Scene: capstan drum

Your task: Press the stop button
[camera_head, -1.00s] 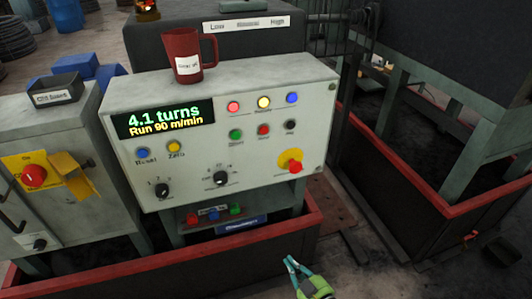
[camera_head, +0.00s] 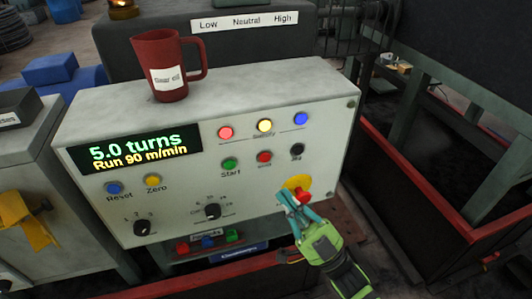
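The grey control panel (camera_head: 180,210) fills the middle of the view. A small red button (camera_head: 264,157) sits between the green Start button (camera_head: 229,165) and a black button (camera_head: 297,150); its label is too blurred to read surely. A large red mushroom button (camera_head: 303,195) on a yellow plate is at the panel's lower right. My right gripper (camera_head: 288,194) has its teal fingers together and empty, in front of the mushroom button's left side, partly covering the yellow plate. I cannot tell whether it touches. The display (camera_head: 135,150) reads 5.0 turns, Run 90 m/min. My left gripper is out of view.
A red jug (camera_head: 168,68) stands on top of the panel. Blue Reset (camera_head: 114,188) and yellow Zero (camera_head: 152,181) buttons and two black knobs are on the left and lower face. A red-rimmed barrier (camera_head: 395,173) runs along the right.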

